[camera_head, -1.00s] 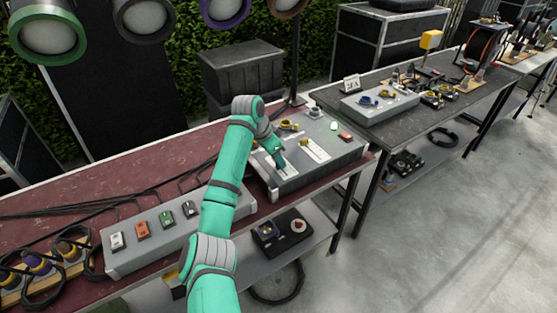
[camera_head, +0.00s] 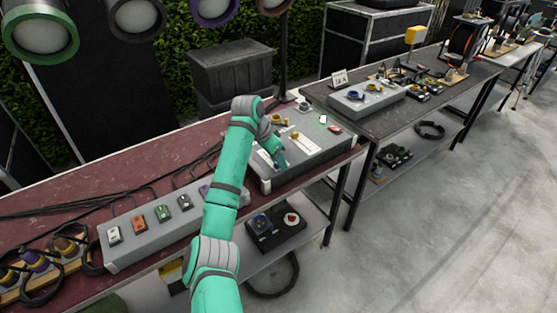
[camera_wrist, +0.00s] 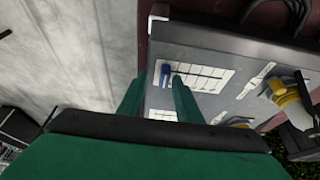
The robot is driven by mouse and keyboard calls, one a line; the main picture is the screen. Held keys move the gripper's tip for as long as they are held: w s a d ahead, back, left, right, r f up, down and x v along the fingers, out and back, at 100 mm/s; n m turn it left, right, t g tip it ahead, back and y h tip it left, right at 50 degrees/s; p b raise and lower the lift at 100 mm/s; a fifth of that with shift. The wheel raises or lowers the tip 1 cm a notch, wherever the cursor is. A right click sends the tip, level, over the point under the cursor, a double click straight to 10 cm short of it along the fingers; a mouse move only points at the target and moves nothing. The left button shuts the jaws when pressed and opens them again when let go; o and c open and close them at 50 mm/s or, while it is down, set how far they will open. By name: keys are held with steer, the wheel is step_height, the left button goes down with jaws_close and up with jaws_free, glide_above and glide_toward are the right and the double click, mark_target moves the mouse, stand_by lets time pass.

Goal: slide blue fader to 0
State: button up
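The blue fader (camera_wrist: 165,74) is a small blue cap at the left end of a white scale strip (camera_wrist: 208,79) with dark tick marks, in the wrist view. The strip lies on a grey console (camera_head: 310,158) on the red table. My gripper (camera_wrist: 161,77) is open over the console, with one green finger on each side of the blue cap. I cannot tell whether either finger touches it. In the head view my gripper (camera_head: 279,158) points down at the console's left part and hides the fader.
The console also carries a second strip with a yellow fader (camera_head: 293,135), yellow and grey knobs, a pale lit button (camera_head: 323,119) and a red switch (camera_head: 334,129). A grey switch box (camera_head: 150,247) stands to the left. A dark table (camera_head: 410,93) stands to the right.

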steer(key=v, duration=1)
steer(key=shift+r, duration=0.3)
steer(key=shift+s, duration=0.15)
steer(key=shift+a, duration=0.1)
